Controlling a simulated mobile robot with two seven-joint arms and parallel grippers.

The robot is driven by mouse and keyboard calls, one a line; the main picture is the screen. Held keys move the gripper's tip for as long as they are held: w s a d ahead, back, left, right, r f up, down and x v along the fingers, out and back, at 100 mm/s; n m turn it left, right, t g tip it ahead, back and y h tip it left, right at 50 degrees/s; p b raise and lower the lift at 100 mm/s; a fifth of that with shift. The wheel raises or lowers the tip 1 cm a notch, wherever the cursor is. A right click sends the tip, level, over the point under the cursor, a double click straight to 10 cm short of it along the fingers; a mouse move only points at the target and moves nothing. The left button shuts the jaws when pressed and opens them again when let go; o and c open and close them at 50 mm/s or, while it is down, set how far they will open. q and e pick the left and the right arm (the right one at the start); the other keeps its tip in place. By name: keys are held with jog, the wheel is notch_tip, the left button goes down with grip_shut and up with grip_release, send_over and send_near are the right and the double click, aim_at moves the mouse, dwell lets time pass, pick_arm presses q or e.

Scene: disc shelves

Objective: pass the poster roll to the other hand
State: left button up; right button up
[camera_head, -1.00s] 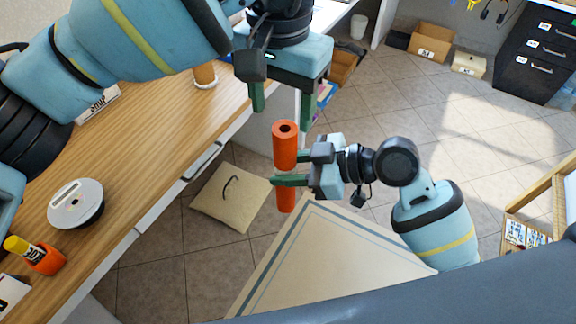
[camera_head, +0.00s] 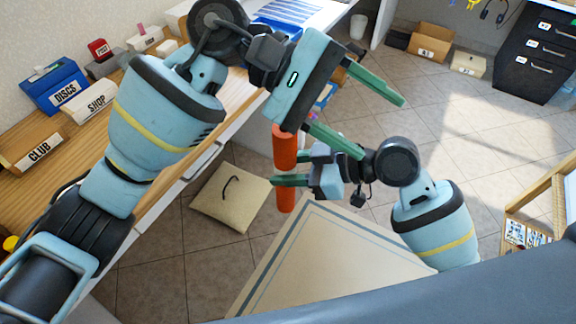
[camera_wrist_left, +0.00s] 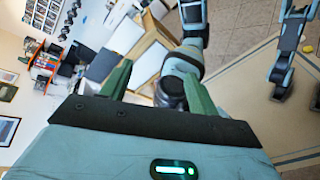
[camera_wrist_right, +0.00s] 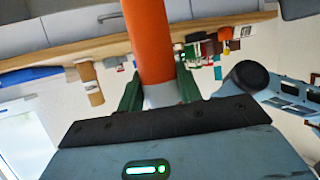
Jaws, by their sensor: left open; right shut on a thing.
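The poster roll is an orange cylinder (camera_head: 285,146), roughly upright in the head view; it also shows in the right wrist view (camera_wrist_right: 149,42). My right gripper (camera_head: 288,169) is shut on it around its middle. My left gripper (camera_head: 382,129) is open and empty, its green fingers pointing right and down in the head view. Its palm hides the roll's top end, and its lower finger passes above my right gripper. In the left wrist view, no roll shows between the left fingers (camera_wrist_left: 159,70).
A wooden counter (camera_head: 176,115) with boxes marked DISCS (camera_head: 56,88), SHOP (camera_head: 90,101) and CLUB (camera_head: 35,145) runs along the left. A cushion (camera_head: 229,200) and a bordered mat (camera_head: 325,262) lie on the floor. A black drawer cabinet (camera_head: 530,50) stands at the back right.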

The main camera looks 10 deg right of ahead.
pick_arm(q)
jog(key=w+a+f+n+t+h, duration=0.1)
jog(key=w+a+n+t+h, duration=0.45)
jog(key=n, duration=0.65)
jog(key=w+a+f+n+t+h, duration=0.2)
jog(key=w+a+n+t+h, duration=0.3)
jog(key=n+h, duration=0.55)
jog(key=s+a+f+n+t+y, duration=0.1)
jog(key=a+f+n+t+y, duration=0.4)
jog(key=f+n+t+y, duration=0.7)
jog(key=s+a+f+n+t+y, duration=0.2)
jog(key=a+f+n+t+y, duration=0.4)
jog(key=n, duration=1.2)
jog(key=s+a+f+n+g+y, duration=0.35)
jog(key=s+f+n, duration=0.25)
jog(key=f, duration=0.3)
jog(key=s+a+f+n+g+y, duration=0.2)
jog(key=s+a+f+n, duration=0.3)
jog(key=f, duration=0.5)
jog(key=s+a+f+n+g+y, duration=0.1)
jog(key=s+f+n+g, duration=0.3)
jog(key=s, duration=0.7)
jog(key=s+a+f+n+g+y, duration=0.1)
jog(key=s+a+f+n+g, duration=0.1)
jog(key=s, duration=0.9)
notch_tip(320, 180, down, 3)
jog(key=shift+s+a+r+n+g, duration=0.1)
jog(key=shift+s+a+n+g, duration=0.15)
jog(key=shift+n+g, duration=0.75)
jog(key=shift+w, duration=0.1)
